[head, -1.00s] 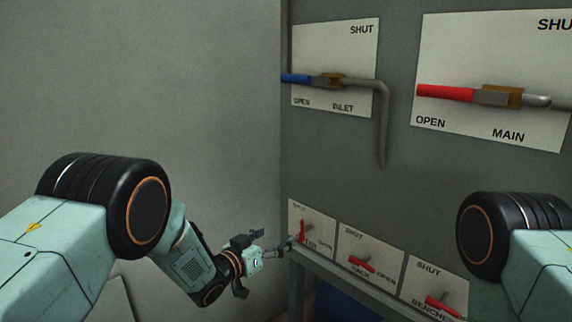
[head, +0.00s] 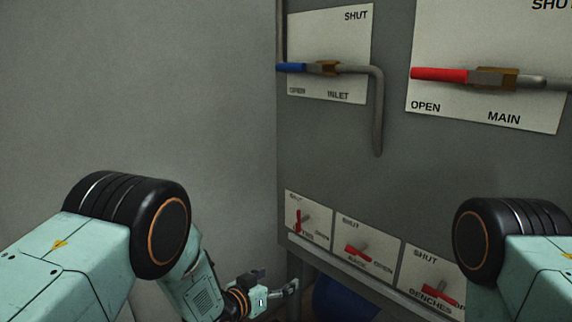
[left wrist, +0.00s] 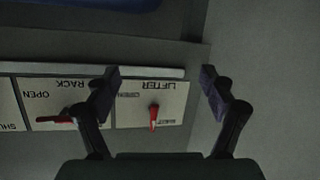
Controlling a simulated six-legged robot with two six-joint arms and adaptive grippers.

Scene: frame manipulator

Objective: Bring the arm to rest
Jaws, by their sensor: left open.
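My left arm comes in from the left in the head view, and its gripper (head: 290,288) hangs low, near the bottom edge of the picture, beside the left end of the panel. In the left wrist view the two fingers (left wrist: 160,82) are spread apart with nothing between them. Beyond them, upside down, is the plate marked LIFTER with a small red lever (left wrist: 153,117). This lever also shows in the head view (head: 299,220). The gripper is apart from it. Part of my right arm is at the right edge of the head view; its gripper is not in view.
The grey panel carries a blue INLET handle (head: 291,67), a red MAIN handle (head: 438,75), and red levers for RACK (head: 356,252) and BENCHES (head: 440,294). A blue round object (head: 345,298) sits beneath. A bare wall (head: 140,80) is at left.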

